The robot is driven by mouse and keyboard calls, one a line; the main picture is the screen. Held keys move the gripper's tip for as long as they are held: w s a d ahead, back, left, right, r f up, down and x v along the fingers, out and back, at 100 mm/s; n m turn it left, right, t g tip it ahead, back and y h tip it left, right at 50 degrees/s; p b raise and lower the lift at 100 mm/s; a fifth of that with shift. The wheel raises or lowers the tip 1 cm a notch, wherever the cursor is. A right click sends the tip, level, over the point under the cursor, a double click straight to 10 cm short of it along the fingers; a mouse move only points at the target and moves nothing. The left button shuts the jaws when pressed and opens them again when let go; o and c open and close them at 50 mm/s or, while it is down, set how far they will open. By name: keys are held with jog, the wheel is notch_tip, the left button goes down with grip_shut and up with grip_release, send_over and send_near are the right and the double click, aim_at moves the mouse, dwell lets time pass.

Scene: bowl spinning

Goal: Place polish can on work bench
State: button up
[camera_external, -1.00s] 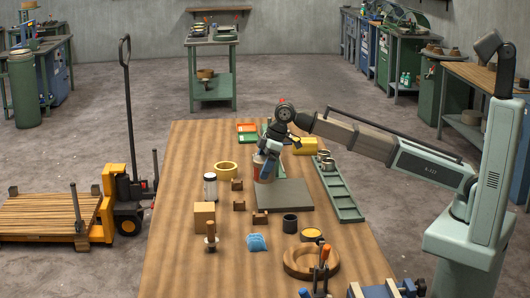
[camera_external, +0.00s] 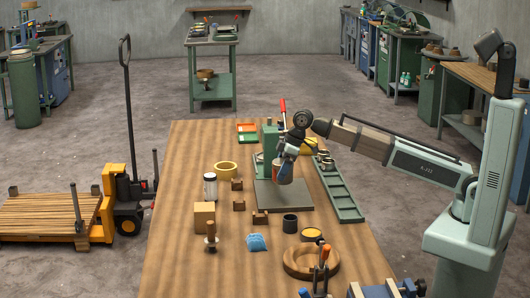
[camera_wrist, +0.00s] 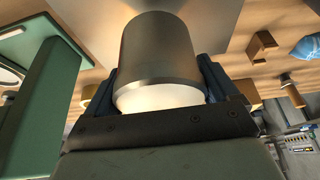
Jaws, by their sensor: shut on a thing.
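The polish can (camera_external: 285,172) is a brownish can with a light band, held above the dark grey plate. In the wrist view it shows large as a grey-brown cylinder (camera_wrist: 160,50) with a pale near end. My gripper (camera_external: 283,164) is shut on it, with a blue finger on each side of the can in the wrist view. I cannot tell how high the can is above the plate. The work bench (camera_external: 185,255) is the long brown wooden table under it all.
The grey plate (camera_external: 270,203) belongs with a green press (camera_external: 269,142) with a red handle, close left of the can. A long green tray (camera_external: 345,205) lies to the right. A black cup (camera_external: 290,223), yellow tin (camera_external: 311,235) and wooden ring (camera_external: 297,270) stand nearer.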

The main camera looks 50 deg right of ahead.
jog(key=shift+f, duration=2.2)
jog(key=shift+f, duration=0.2)
jog(key=o, duration=1)
jog(key=shift+o, duration=0.2)
jog(key=shift+r, duration=0.15)
jog(key=v, duration=1.2)
